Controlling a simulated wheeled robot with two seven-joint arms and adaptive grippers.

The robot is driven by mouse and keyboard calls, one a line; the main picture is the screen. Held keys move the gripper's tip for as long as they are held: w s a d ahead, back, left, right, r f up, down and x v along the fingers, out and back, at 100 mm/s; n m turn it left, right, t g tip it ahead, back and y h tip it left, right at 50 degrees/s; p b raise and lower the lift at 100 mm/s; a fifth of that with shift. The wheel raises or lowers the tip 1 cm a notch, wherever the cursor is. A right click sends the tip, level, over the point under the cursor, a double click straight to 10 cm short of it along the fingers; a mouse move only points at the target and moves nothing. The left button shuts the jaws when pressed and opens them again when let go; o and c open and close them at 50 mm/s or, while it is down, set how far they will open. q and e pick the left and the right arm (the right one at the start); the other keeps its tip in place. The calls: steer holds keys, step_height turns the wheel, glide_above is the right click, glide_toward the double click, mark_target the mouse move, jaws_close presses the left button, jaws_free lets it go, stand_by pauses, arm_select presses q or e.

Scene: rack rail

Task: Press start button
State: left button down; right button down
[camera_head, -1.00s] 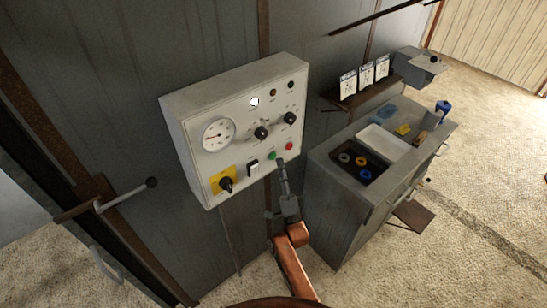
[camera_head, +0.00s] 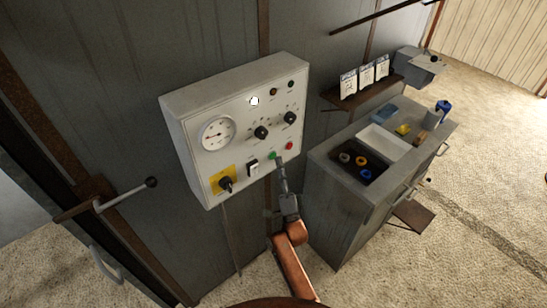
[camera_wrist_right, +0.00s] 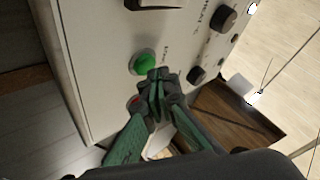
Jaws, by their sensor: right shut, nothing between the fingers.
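The control panel (camera_head: 198,95) is a light grey box on the wall. The green button (camera_head: 272,155) sits low on its face, left of the red button (camera_head: 290,145). My right gripper (camera_head: 280,161) is shut and empty, its tip just beside the green button. In the right wrist view, the shut fingertips (camera_wrist_right: 160,75) are close to the rim of the domed green button (camera_wrist_right: 147,62); I cannot tell whether they touch. The red button (camera_wrist_right: 132,100) is partly hidden by a finger there. My left gripper is not in view.
The panel also has a gauge (camera_head: 217,134), dark knobs (camera_head: 261,132), a black switch (camera_head: 253,167), a rotary switch on a yellow plate (camera_head: 214,188) and a lit white lamp (camera_head: 254,101). A grey cabinet (camera_head: 335,190) with a tray and small items stands to the right.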

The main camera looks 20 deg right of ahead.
steer(key=shift+w+a, duration=0.15)
steer(key=shift+w, duration=0.35)
stand_by(0.8)
steer(key=shift+s, duration=0.1)
steer(key=shift+s+d, duration=0.25)
steer(key=shift+s, duration=0.5)
steer(key=s, duration=0.1)
steer(key=s+d+p, duration=0.1)
steer(key=s, duration=0.1)
steer(key=s+p, duration=0.1)
steer(key=shift+s+d, duration=0.35)
steer(key=shift+d, duration=0.05)
stand_by(0.7)
